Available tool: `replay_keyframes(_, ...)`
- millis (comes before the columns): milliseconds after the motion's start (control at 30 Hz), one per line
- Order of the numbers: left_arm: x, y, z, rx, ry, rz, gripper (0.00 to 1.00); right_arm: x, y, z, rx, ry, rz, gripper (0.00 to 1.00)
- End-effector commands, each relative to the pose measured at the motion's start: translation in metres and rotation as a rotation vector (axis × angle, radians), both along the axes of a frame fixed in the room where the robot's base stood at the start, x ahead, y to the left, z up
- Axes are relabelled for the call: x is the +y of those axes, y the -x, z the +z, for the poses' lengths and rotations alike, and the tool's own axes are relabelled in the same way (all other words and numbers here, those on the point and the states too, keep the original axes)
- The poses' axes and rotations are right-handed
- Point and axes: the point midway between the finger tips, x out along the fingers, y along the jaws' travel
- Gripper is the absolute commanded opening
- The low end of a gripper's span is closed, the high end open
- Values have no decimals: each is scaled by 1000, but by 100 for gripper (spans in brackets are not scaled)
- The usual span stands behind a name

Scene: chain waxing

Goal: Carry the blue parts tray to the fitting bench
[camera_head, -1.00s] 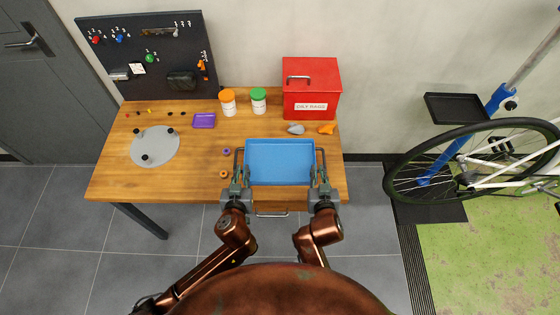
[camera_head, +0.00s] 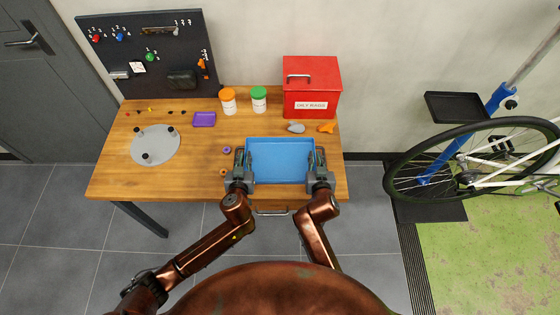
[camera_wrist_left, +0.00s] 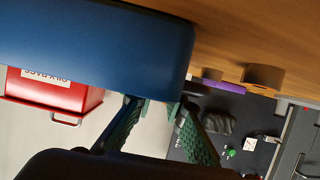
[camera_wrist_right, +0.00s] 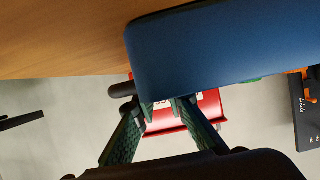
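The blue parts tray (camera_head: 281,163) lies flat at the front edge of the wooden bench (camera_head: 190,181), with a dark handle at each short side. My left gripper (camera_head: 243,160) is at the tray's left handle, fingers apart on either side of it. My right gripper (camera_head: 317,160) is likewise at the right handle. The tray wall fills much of the left wrist view (camera_wrist_left: 90,45) and the right wrist view (camera_wrist_right: 215,50). The green fingers show a gap in both wrist views, their tips partly hidden by the tray. The tray looks empty.
Behind the tray stand a red box (camera_head: 311,90), an orange-lidded jar (camera_head: 228,102) and a green-lidded jar (camera_head: 259,100). A grey disc (camera_head: 155,148) and a purple tray (camera_head: 204,119) lie left. A bicycle wheel (camera_head: 402,178) and black shelf (camera_head: 455,107) stand right.

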Motion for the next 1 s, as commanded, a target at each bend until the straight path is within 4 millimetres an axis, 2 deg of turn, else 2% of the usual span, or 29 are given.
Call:
replay_keyframes(167, 0, 0, 0, 0, 0, 0, 12, 0, 0, 0, 0, 0, 0, 12)
replay_keyframes(367, 0, 0, 0, 0, 0, 0, 0, 0, 0, 0, 0, 0, 0, 0)
replay_keyframes(1000, 0, 0, 1, -1, 0, 1, 0, 0, 0, 1, -1, 0, 0, 0)
